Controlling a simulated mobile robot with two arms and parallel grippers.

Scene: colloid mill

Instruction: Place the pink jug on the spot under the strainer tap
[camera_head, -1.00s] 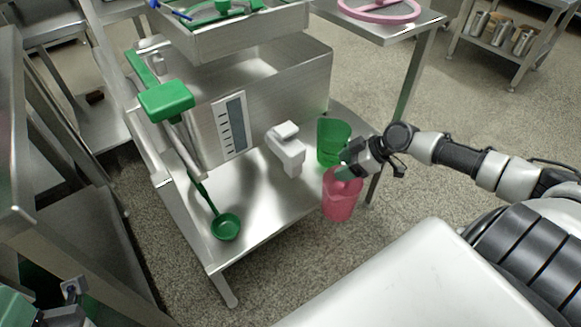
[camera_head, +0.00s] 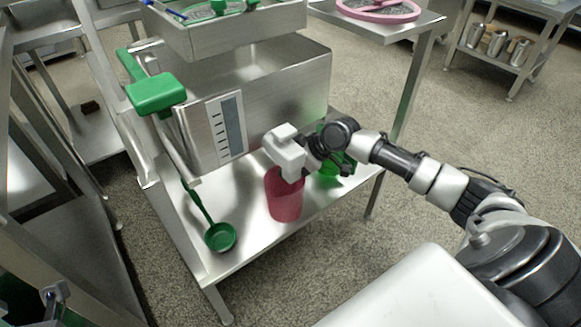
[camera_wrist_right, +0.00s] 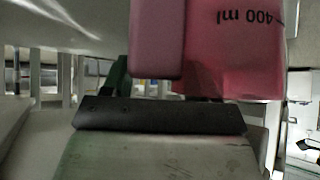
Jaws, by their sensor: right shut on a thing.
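A green jug (camera_head: 335,163) stands on the shelf behind my right gripper. A green ladle (camera_head: 220,236) lies left of the pink jug on the steel shelf (camera_head: 250,238). A green-handled lever (camera_head: 156,93) stands at the tank's left.

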